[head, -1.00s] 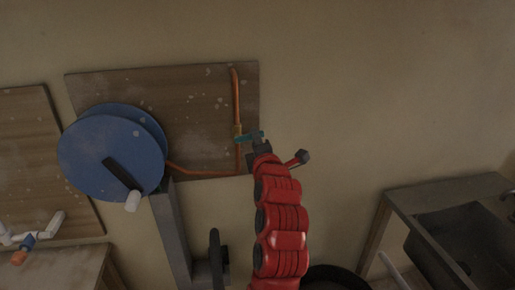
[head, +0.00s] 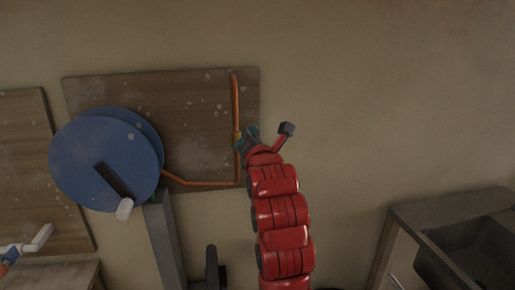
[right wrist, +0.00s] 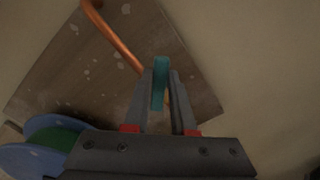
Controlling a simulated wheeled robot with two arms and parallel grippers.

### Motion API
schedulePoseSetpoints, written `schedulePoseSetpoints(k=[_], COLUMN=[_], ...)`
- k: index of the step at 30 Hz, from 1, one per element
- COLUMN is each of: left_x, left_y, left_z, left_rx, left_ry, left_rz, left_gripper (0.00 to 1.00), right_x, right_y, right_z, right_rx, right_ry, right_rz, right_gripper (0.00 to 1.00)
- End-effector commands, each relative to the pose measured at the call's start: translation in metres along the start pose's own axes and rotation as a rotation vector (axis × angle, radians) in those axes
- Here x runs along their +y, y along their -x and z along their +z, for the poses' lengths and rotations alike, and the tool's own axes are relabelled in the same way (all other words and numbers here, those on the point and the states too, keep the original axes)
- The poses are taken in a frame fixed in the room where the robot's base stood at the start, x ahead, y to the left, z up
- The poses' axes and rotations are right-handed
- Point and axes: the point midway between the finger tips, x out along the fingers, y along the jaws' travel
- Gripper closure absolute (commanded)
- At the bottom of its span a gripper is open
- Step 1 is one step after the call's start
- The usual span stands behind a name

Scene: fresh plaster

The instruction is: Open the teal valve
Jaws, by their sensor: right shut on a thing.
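The teal valve handle (head: 253,130) sits on an orange copper pipe (head: 236,100) that runs down a wooden wall board. My right gripper (head: 246,143) is at the handle, and its wrist hides part of the valve in the head view. In the right wrist view the teal handle (right wrist: 160,82) stands between the two fingers of my right gripper (right wrist: 160,88), which is shut on it. The copper pipe (right wrist: 120,45) passes just beyond, to the left. The valve body is mostly hidden. My left gripper is in neither view.
A blue reel (head: 100,155) with a black crank and pale handle stands left of the valve, on a grey post (head: 165,240). A second board with white pipework (head: 40,238) is at far left. A sink bench (head: 450,212) is at lower right. The wall right of the valve is bare.

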Motion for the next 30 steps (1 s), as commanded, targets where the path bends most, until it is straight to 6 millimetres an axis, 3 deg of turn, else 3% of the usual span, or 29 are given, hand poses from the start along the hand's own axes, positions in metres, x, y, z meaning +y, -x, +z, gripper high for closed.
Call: schedulePoseSetpoints(k=[6,12,24,30], left_x=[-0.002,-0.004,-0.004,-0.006], left_y=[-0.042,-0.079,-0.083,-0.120], left_z=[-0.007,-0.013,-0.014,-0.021], left_rx=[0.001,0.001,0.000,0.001], left_ry=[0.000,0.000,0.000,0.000], left_rz=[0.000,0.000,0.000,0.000], left_gripper=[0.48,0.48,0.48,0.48], right_x=[0.019,0.025,0.025,0.033], right_y=[-0.001,-0.001,0.000,0.000], right_z=[0.001,-0.003,-0.005,-0.004], right_rx=[0.011,0.014,0.002,0.010], right_ry=[0.300,0.501,0.556,0.672], right_rz=[-0.004,-0.005,0.002,-0.001], right_gripper=[1.00,1.00,1.00,1.00])
